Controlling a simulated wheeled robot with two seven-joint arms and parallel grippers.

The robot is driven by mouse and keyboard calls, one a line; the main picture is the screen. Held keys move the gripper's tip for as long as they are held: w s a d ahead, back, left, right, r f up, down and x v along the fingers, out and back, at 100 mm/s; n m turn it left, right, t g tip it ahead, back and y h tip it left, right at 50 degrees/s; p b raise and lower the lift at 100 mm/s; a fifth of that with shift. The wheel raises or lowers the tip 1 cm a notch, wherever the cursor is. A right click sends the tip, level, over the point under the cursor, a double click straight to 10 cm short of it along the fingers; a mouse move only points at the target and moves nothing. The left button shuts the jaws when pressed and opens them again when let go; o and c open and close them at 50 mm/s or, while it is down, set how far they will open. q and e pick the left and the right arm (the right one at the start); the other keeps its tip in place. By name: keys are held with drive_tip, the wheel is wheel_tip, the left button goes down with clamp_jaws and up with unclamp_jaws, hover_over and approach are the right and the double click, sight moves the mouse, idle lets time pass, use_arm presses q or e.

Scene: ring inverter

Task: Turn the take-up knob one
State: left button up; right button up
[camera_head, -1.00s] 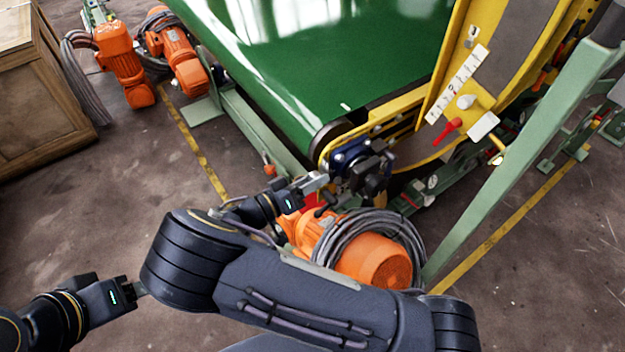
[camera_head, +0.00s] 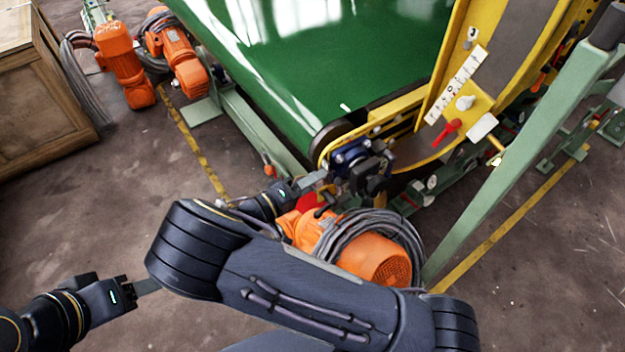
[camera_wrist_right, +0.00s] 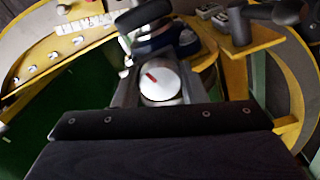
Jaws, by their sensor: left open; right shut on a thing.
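The take-up knob (camera_wrist_right: 161,84) shows in the right wrist view as a round, pale disc with a short red mark on its face. My right gripper (camera_wrist_right: 160,92) is shut on it, with a finger on either side. In the head view my right gripper (camera_head: 314,180) reaches to the dark blue and black unit (camera_head: 358,160) at the belt's near corner. I cannot make out the knob's face there. My left gripper (camera_head: 146,286) is open and empty at the lower left, away from the machine, partly behind my right arm.
The green belt (camera_head: 320,70) and yellow frame (camera_head: 430,110) lie beyond the gripper. An orange motor (camera_head: 372,258) with coiled grey cable stands just below it. A green post (camera_head: 510,150) rises at the right. A wooden crate (camera_head: 40,110) stands at the left.

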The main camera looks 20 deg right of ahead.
drive_tip(key=n, duration=0.3)
drive_tip(key=shift+n+p, duration=0.4)
drive_tip(key=n+p, duration=0.1)
drive_tip(key=n, duration=0.3)
drive_tip(key=shift+n, duration=0.3)
drive_tip(key=o, duration=1)
drive_tip(key=v, duration=0.8)
drive_tip(key=shift+d, duration=0.1)
